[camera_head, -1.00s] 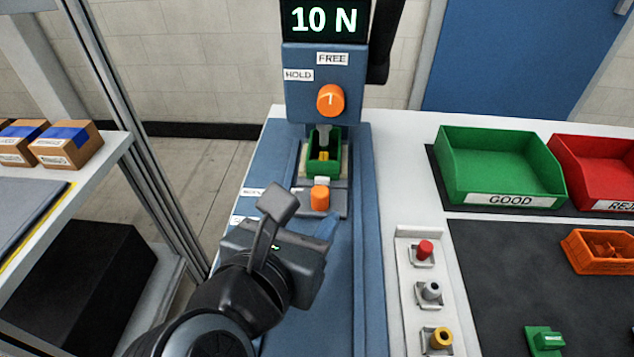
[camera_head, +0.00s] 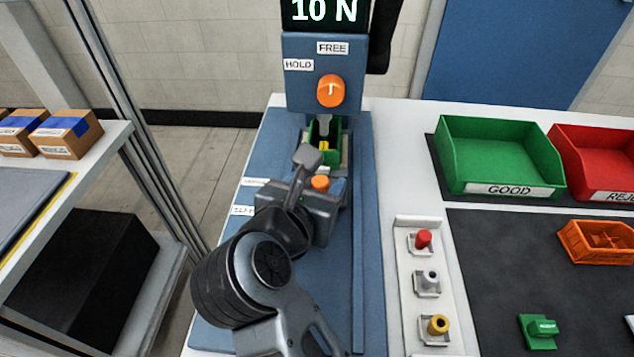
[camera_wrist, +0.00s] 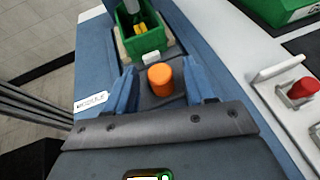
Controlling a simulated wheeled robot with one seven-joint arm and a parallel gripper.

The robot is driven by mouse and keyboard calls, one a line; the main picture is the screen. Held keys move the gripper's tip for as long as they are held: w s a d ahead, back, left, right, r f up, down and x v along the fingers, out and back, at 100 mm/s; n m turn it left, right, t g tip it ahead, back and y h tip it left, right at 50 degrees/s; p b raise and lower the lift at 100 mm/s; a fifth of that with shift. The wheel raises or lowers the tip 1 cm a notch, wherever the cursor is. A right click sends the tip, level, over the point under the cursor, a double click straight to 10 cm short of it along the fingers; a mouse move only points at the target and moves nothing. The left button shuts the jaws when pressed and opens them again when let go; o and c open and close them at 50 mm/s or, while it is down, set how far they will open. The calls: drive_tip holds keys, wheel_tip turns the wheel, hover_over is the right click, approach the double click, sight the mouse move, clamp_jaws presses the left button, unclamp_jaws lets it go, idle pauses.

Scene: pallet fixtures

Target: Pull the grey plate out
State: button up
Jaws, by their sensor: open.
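The grey plate (camera_wrist: 178,101) lies on the blue base of the test stand, with an orange knob (camera_wrist: 160,79) standing on its near part. A green holder (camera_wrist: 140,38) with a yellow piece in it sits on the plate's far part, under the stand's plunger. My gripper (camera_wrist: 165,88) is open, with one blue finger on each side of the orange knob; a gap shows on both sides. In the head view my gripper (camera_head: 322,180) covers much of the plate, and the knob's top (camera_head: 320,183) shows just beyond the gripper body.
The stand (camera_head: 310,72) has an orange dial marked HOLD and FREE and a display reading 10 N. To the right are red, grey and yellow parts on holders (camera_head: 424,240), a green GOOD bin (camera_head: 495,155) and a red bin. A shelf stands at left.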

clamp_jaws()
idle(0.3)
idle(0.3)
